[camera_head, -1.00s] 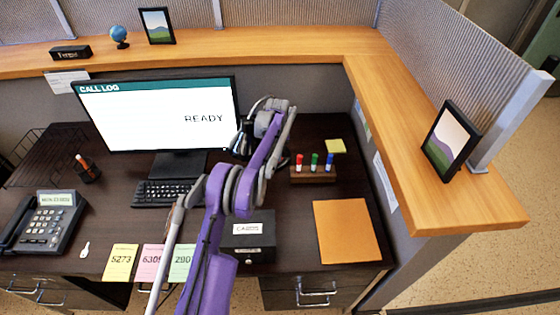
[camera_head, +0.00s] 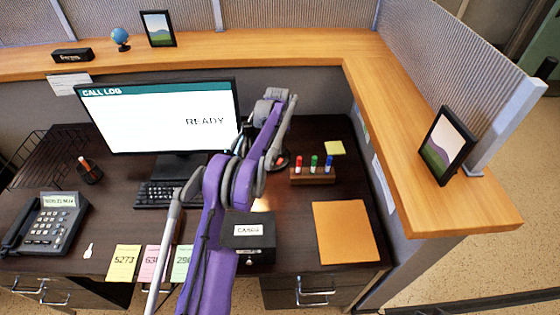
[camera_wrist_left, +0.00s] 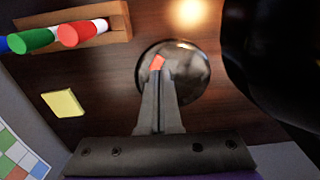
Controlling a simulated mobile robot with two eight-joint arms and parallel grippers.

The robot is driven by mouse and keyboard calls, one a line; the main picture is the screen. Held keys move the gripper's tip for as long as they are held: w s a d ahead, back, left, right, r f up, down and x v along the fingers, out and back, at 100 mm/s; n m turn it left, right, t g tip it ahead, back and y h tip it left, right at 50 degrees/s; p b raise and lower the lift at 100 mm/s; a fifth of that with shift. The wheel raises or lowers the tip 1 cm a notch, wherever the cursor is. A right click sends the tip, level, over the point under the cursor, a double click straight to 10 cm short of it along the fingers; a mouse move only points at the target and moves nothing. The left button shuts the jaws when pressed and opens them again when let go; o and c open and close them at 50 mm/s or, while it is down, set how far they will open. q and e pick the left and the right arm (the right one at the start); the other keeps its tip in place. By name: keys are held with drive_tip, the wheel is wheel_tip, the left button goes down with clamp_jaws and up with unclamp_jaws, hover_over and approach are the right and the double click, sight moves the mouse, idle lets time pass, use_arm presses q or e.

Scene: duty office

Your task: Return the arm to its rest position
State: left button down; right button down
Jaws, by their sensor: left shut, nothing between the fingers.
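My left arm (camera_head: 215,200) is purple and grey and reaches up over the desk from the lower middle of the head view. Its wrist is near the back of the desk, right of the monitor. My left gripper (camera_wrist_left: 158,80) shows in the left wrist view with its fingers together and empty. It points over a round shiny disc (camera_wrist_left: 195,72) on the dark desk; a small orange-red patch shows at the fingertips, and I cannot tell what it belongs to. In the head view the arm mostly hides the fingers. My right gripper is not in view.
A monitor (camera_head: 150,115) and keyboard (camera_head: 160,194) stand left of the arm. A black box labelled CARDS (camera_head: 262,256) is beside it. A marker holder (camera_head: 313,177), yellow notes (camera_head: 335,148) and an orange folder (camera_head: 343,232) lie to the right. A phone (camera_head: 45,222) is at left.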

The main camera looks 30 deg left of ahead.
use_arm(q)
drive_tip(key=shift+r, duration=0.65)
drive_tip(key=s+d+r+m+t, duration=0.3)
drive_tip(key=s+d+r, duration=1)
drive_tip(key=s+r, duration=0.15)
drive_tip(key=s+d+f+m+t, duration=0.1)
drive_tip(key=s+d, duration=0.1)
drive_tip(key=s, duration=0.5)
drive_tip(key=s+d+f+m+t, duration=0.1)
drive_tip(key=s+d+f, duration=0.1)
drive_tip(key=s, duration=0.6)
drive_tip(key=s+d+f+m, duration=0.1)
drive_tip(key=s+d, duration=0.3)
drive_tip(key=s, duration=0.3)
drive_tip(key=shift+s+f+t, duration=0.25)
drive_tip(key=shift+f+t, duration=0.1)
drive_tip(key=shift+t, duration=0.05)
